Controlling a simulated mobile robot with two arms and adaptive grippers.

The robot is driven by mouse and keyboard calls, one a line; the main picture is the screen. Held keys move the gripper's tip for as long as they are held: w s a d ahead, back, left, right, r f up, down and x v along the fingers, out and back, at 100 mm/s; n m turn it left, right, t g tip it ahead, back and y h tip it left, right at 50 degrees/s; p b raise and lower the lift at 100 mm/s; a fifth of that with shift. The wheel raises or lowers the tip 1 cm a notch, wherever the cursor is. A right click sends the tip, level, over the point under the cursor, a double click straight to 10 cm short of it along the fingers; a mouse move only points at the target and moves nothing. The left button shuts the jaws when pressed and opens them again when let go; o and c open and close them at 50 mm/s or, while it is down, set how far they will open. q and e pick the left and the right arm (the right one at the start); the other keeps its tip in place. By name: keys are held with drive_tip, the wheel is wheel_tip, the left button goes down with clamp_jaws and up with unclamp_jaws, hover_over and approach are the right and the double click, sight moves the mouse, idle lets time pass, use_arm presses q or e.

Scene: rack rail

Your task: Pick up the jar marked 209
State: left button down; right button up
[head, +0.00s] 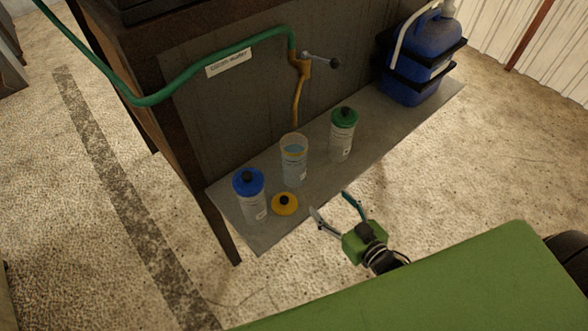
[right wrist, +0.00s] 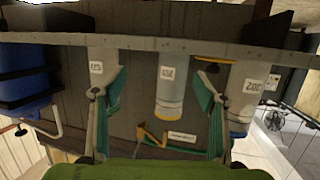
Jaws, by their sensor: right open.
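Three clear jars with white labels stand upright on a grey shelf (head: 238,232): a blue-lidded jar (head: 254,207), a lidless jar (head: 293,172) with pale blue contents, and a green-lidded jar (head: 342,146). The wrist view is upside down. It shows the lidless jar (right wrist: 170,92) near its middle, the green-lidded jar (right wrist: 102,60) left and the blue-lidded jar (right wrist: 242,92) right. The label numbers are too small to read surely. My right gripper (head: 329,203) is open and empty in front of the shelf, apart from the jars. My left gripper is out of view.
A yellow lid (head: 285,205) lies between the blue-lidded and lidless jars. A green hose (head: 190,88) and a yellow tap (head: 299,80) hang above the lidless jar. A blue jug (head: 412,75) stands at the shelf's right end.

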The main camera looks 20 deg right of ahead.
wheel_tip(320, 180, up, 11)
drive_tip(key=w+a+t+y, duration=0.2)
approach(288, 141)
drive_tip(key=shift+w+d+n, duration=0.1)
drive_tip(key=shift+w+n, duration=0.25)
drive_tip(key=shift+n, duration=0.05)
drive_tip(key=shift+a+p+x, duration=0.2)
drive_tip(key=shift+p+x, duration=0.35)
drive_tip(key=shift+x, duration=2.7)
drive_tip(key=shift+s+f, duration=0.1)
clamp_jaws()
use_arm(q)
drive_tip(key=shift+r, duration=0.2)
